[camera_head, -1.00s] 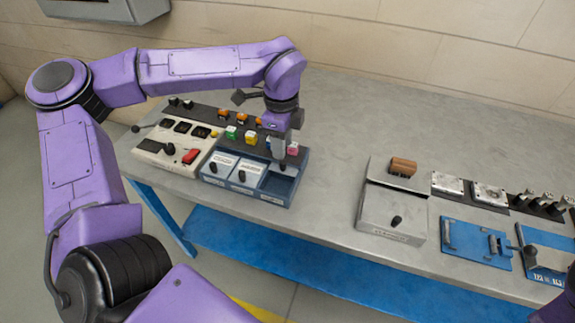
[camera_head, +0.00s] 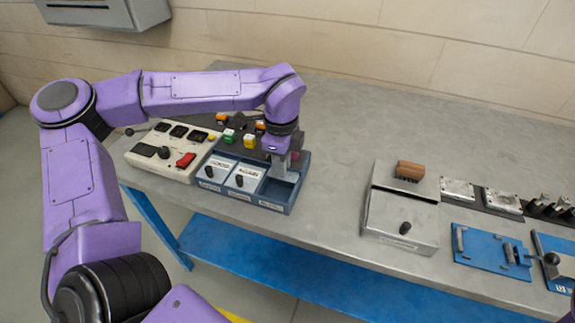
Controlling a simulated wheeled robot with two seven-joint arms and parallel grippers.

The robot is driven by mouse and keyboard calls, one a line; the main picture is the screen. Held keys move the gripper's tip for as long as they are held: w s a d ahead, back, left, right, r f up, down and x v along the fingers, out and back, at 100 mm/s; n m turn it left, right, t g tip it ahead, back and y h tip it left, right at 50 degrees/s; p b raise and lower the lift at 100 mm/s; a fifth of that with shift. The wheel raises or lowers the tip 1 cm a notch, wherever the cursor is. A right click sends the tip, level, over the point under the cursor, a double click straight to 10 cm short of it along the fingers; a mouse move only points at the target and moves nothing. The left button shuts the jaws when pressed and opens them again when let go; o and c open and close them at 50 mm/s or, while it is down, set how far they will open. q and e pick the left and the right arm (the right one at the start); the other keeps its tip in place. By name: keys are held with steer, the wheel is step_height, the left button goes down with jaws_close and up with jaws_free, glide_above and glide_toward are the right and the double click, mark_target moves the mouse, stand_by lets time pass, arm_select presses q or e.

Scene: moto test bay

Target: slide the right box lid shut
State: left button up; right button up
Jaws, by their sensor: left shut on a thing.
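The blue box (camera_head: 290,194) stands on the table and has three compartments side by side. The left lid (camera_head: 218,169) and middle lid (camera_head: 244,177) are white with black knobs and cover their compartments. The right compartment (camera_head: 277,191) shows an open, dark blue inside at its front. My left gripper (camera_head: 284,172) points down at the back part of this compartment and is shut on the right lid's knob. The gripper hides the knob and most of the right lid. My right gripper is out of view.
A cream switch panel (camera_head: 172,150) with a red switch adjoins the box on the left. Small coloured blocks (camera_head: 249,139) sit behind the box. A grey box (camera_head: 401,219) and a blue plate (camera_head: 490,246) lie to the right. Bare table lies between.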

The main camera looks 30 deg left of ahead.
arm_select(q)
steer(key=shift+s+d+b, duration=0.1)
steer(key=shift+s+d, duration=0.15)
steer(key=shift+s, duration=0.75)
steer(key=shift+s+d+b, duration=0.15)
steer(key=shift+s+d, duration=0.05)
steer(key=shift+s, duration=0.8)
steer(key=shift+s+d+b, duration=0.1)
steer(key=shift+s+d, duration=0.15)
steer(key=shift+s, duration=0.75)
steer(key=o, duration=0.7)
steer(key=shift+s, duration=0.1)
step_height(320, 180, up, 7)
steer(key=p, duration=0.5)
